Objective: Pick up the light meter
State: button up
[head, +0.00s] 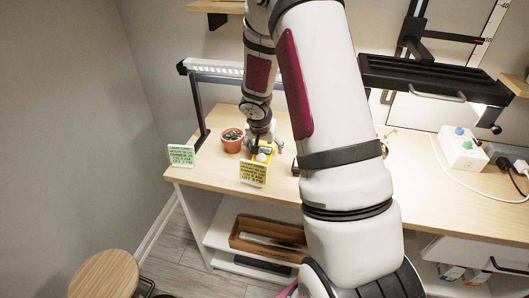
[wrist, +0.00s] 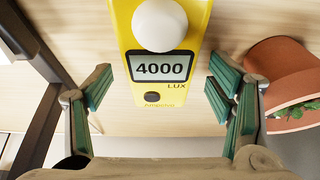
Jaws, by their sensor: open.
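My gripper is open and holds nothing. In the head view the meter (head: 262,156) is a small yellow patch on the bench, partly hidden by my gripper (head: 264,143) and a yellow sign.
A terracotta pot with a plant (head: 232,141) stands close beside the meter; it also shows in the wrist view (wrist: 287,75). A yellow sign (head: 253,173) stands in front and a green sign (head: 181,156) to the left. A lamp post (head: 199,108) rises behind.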

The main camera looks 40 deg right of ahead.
jog(key=c, duration=1.5)
jog(key=shift+o, duration=0.2)
